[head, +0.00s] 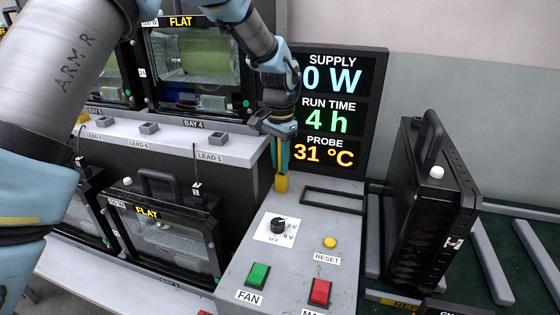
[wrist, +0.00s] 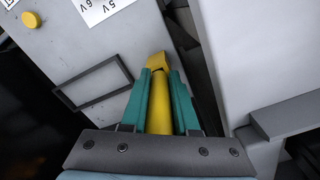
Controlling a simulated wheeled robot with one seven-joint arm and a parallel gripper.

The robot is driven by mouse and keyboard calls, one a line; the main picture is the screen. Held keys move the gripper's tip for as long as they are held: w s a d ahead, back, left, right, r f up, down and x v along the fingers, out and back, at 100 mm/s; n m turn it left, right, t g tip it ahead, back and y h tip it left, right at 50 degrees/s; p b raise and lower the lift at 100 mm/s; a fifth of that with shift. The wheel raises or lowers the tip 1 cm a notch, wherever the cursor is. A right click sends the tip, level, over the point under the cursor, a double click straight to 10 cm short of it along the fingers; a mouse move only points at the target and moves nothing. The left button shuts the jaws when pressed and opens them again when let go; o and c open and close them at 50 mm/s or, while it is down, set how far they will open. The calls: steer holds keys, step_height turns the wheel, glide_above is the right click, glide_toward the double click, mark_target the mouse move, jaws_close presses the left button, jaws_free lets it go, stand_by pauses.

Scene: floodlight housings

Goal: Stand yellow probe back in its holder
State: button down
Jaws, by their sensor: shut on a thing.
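My gripper (head: 281,152) points down over the back left corner of the grey console. Its teal fingers are shut on the yellow probe (head: 282,160), which stands roughly upright between them. In the wrist view the probe (wrist: 160,108) runs lengthwise between the two fingers (wrist: 160,90). A wider yellow block (head: 282,184), apparently the holder, sits at the console's corner directly below the fingers. It also shows beyond the fingertips in the wrist view (wrist: 158,60). The probe's lower end meets or overlaps this block; I cannot tell whether it is inside.
The grey console (head: 255,262) carries a black dial (head: 279,225), a green button (head: 258,275), a red button (head: 320,291) and an empty black rectangular frame (head: 335,199). A display (head: 330,110) stands behind. A black housing (head: 430,215) stands at right; the bay shelf (head: 165,140) is at left.

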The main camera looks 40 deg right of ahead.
steer(key=c, duration=0.6)
jaws_free()
steer(key=shift+r, duration=0.1)
step_height(320, 180, up, 11)
steer(key=shift+f+b, duration=0.2)
steer(key=shift+b, duration=1.05)
